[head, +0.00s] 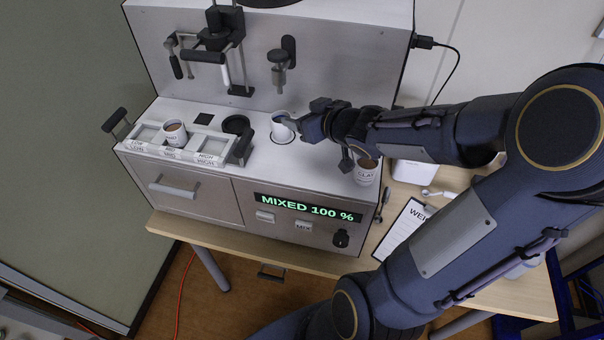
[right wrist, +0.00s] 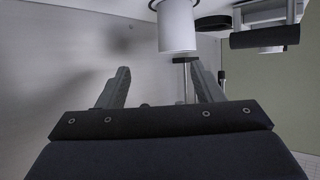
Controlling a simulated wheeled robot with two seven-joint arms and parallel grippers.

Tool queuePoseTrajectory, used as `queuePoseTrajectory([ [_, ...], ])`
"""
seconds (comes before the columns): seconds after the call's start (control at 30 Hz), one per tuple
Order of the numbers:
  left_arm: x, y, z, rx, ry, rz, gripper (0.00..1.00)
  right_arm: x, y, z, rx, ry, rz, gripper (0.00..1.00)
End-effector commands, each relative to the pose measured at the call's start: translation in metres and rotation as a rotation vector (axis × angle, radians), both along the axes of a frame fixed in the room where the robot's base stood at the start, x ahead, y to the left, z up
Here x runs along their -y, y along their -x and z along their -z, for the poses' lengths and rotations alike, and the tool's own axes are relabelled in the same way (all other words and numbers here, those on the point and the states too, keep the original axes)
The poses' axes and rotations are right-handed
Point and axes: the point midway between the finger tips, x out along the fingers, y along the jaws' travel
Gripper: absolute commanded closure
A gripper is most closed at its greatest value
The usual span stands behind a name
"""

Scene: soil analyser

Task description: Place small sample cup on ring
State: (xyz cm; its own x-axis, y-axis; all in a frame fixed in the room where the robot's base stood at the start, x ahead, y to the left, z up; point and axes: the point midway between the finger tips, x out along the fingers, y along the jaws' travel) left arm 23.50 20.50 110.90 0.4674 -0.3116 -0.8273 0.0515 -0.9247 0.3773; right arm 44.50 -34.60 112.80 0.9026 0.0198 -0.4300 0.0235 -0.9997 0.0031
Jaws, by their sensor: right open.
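A small white sample cup (head: 282,129) stands upright on top of the analyser, within a thin dark ring (head: 284,143) marked on the surface. The cup looks upright, but I cannot tell whether it is exactly centred. My right gripper (head: 291,123) is at the right side of this cup, with its jaws open. In the right wrist view, the open fingers (right wrist: 162,82) are empty between them and a white cup (right wrist: 177,30) is beyond the fingertips, near the top edge. Whether a finger touches the cup is unclear. My left gripper is out of view.
A brown-filled cup (head: 174,133) stands in the labelled rack (head: 207,158) at left. Another cup marked CLAY (head: 366,174) is under my right forearm. The analyser's display (head: 307,208) reads MIXED 100 %. A black round opening (head: 236,124) and a hanging nozzle (head: 280,72) are close by.

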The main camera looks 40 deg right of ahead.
Motion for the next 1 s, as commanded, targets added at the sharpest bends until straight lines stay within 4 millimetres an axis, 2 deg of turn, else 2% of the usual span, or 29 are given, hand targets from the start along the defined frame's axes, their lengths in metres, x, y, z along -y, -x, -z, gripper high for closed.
queuePoseTrajectory([
  [0.03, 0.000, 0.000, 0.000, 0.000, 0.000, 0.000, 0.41, 0.001, 0.014, -0.010, -0.025, 0.002, 0.068, 0.40],
  [0.07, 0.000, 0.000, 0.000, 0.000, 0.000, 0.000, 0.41, 0.001, 0.024, -0.012, -0.056, -0.005, 0.111, 0.40],
  [0.17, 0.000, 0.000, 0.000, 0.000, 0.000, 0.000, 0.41, -0.014, 0.070, -0.008, -0.201, -0.073, 0.203, 0.40],
  [0.3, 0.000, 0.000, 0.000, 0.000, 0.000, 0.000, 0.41, -0.066, 0.137, 0.009, -0.425, -0.222, 0.158, 0.40],
  [0.4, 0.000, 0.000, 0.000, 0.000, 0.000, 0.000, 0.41, -0.104, 0.175, 0.016, -0.543, -0.310, 0.064, 0.40],
  [0.5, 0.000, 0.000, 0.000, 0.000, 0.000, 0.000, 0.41, -0.129, 0.199, 0.018, -0.612, -0.362, -0.016, 0.40],
  [0.63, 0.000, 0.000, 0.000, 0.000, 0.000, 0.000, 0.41, -0.140, 0.210, 0.019, -0.645, -0.386, -0.056, 0.40],
  [1.0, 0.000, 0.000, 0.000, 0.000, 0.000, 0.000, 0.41, -0.139, 0.210, 0.019, -0.646, -0.387, -0.054, 0.40],
])
